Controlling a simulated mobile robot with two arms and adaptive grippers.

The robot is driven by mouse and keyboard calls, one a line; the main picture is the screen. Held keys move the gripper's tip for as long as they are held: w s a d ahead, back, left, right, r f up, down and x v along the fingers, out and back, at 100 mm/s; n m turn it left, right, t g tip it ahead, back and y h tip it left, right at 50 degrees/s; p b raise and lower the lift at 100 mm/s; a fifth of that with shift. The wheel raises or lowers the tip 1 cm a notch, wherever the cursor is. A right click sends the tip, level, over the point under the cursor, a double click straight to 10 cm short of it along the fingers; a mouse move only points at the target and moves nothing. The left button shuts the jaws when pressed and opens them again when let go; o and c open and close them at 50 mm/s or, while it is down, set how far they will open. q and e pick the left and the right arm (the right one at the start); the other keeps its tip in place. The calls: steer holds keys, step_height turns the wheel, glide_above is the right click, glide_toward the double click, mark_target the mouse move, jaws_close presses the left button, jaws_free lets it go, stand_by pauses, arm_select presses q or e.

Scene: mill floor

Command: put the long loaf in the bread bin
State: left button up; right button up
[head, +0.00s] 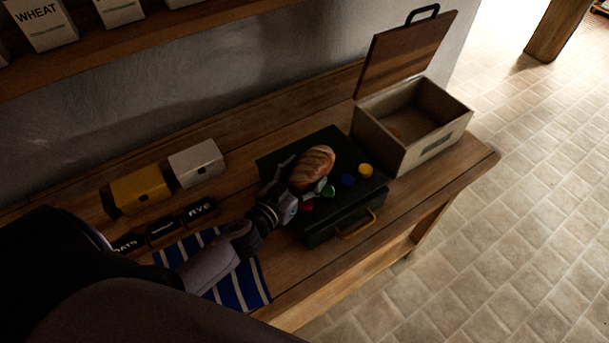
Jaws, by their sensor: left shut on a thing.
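The long loaf (312,169) is brown with pale slashes across its crust. My left gripper (305,185) is shut on it, with fingers on both sides, above a dark green case (336,228). I cannot tell whether the loaf touches the case top. The bread bin (392,157) is a pale box at the right end of the bench. Its wooden lid (403,57) with a black handle stands open at the back. My right gripper is not in view.
Yellow (141,190) and white (197,163) boxes, dark labelled blocks (163,230) and a blue striped cloth (238,287) lie left. A shelf (130,37) overhangs the back left.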

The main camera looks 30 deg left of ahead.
arm_select(q)
steer(key=shift+f, duration=0.2)
steer(key=o, duration=1.3)
steer(key=shift+o, duration=0.2)
